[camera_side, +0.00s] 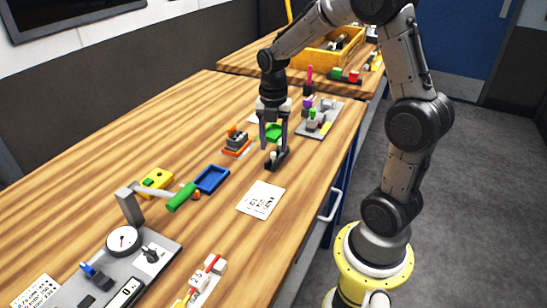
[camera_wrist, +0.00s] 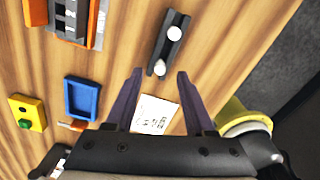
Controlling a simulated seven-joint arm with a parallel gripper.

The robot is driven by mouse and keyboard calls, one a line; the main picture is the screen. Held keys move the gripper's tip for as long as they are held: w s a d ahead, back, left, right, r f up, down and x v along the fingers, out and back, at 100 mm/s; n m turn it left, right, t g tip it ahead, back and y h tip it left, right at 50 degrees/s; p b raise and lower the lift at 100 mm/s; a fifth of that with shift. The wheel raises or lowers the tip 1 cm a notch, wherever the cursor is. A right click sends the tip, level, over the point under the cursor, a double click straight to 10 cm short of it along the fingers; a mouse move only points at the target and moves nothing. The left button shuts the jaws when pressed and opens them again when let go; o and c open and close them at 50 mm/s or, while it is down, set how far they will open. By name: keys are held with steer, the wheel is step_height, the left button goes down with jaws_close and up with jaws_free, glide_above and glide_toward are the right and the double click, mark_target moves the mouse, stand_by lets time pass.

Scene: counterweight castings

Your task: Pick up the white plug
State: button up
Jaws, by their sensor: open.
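A narrow black block (camera_side: 278,160) lies on the wooden table, and a white plug (camera_side: 272,155) shows on it in the side view. In the wrist view the black block (camera_wrist: 166,48) carries two white round-topped pieces: one white plug (camera_wrist: 159,68) at its near end and another white piece (camera_wrist: 174,33) towards its far end. I cannot tell the shape below their tops. My gripper (camera_side: 274,147) points down over the block, open and empty. In the wrist view the purple fingers of my gripper (camera_wrist: 160,74) stand apart on either side of the nearer plug, not touching it.
A printed white card (camera_side: 261,199) and a blue tray (camera_side: 211,179) lie nearby. An orange and grey fixture (camera_side: 236,143) stands to the left. Behind are a green piece (camera_side: 272,132) and a grey board with coloured parts (camera_side: 320,122).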

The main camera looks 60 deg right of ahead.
mark_target(273, 159)
steer(key=shift+f, duration=1.4)
jaws_close()
